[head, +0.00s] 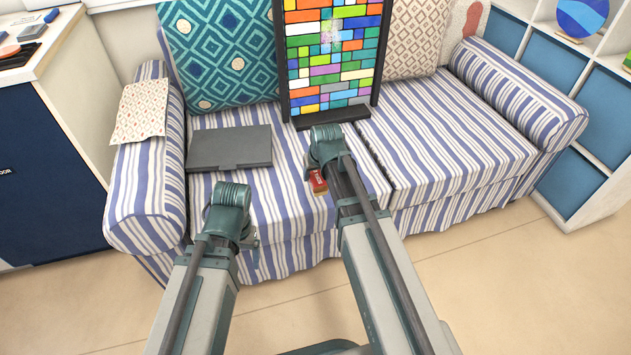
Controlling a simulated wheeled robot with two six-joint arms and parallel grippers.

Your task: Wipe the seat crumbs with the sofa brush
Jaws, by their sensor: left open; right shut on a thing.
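The sofa has two blue-and-white striped seat cushions, a left one (285,205) and a right one (445,140). My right gripper (312,172) is over the left cushion, near the seam between the two. It is shut on the sofa brush (319,184), a small red and wood-coloured piece that is mostly hidden by my wrist and arm. I cannot tell whether the brush touches the seat. My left gripper (254,248) is open and empty in front of the sofa's front edge, partly hidden by its wrist. I cannot make out any crumbs on the seat.
A dark grey flat case (229,148) lies on the left cushion. A colourful stained-glass panel (333,55) in a dark stand rises at the back middle. A teal patterned pillow (217,50) leans behind. The right cushion is clear. A cube shelf (585,110) stands right.

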